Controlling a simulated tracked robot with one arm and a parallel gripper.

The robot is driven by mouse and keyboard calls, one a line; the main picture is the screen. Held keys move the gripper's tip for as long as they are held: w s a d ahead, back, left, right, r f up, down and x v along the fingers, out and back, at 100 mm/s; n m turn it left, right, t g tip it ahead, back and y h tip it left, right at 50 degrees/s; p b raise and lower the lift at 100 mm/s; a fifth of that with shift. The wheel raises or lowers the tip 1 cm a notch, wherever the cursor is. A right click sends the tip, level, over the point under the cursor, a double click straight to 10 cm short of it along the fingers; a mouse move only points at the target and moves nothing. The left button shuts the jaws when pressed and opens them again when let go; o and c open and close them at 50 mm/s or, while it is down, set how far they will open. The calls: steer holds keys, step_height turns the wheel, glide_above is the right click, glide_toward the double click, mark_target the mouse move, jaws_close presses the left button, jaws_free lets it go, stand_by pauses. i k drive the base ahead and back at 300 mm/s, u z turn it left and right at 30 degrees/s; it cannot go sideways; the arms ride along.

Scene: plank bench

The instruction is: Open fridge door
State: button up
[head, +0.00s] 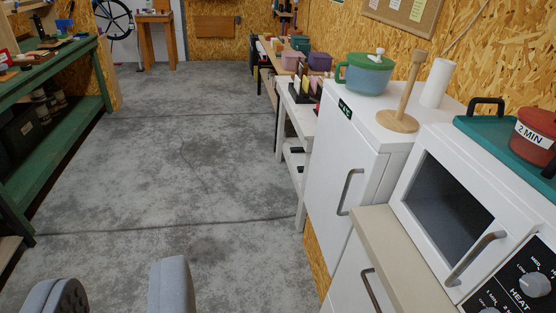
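The white fridge (335,150) stands at the right of the head view, with a small black label near its top. Its door looks shut. A grey curved handle (350,192) runs upright on the door, near the edge closer to me. My gripper (118,285) shows at the bottom left, with its two grey fingers wide apart and nothing seen between them. It is well to the left of the handle and apart from it, over the floor. The lower part of the fridge is partly hidden by the counter.
A white microwave (445,205) and a beige-topped cabinet (375,235) stand nearer on the right. On the fridge are a blue-green pot (366,76), a wooden holder (398,120) and a white roll (437,84). A green workbench (75,75) lines the left. The concrete floor (190,150) between is clear.

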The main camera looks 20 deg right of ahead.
mark_target(345, 171)
steer(key=u, duration=0.1)
steer(key=i, duration=1.5)
steer(key=z, duration=0.5)
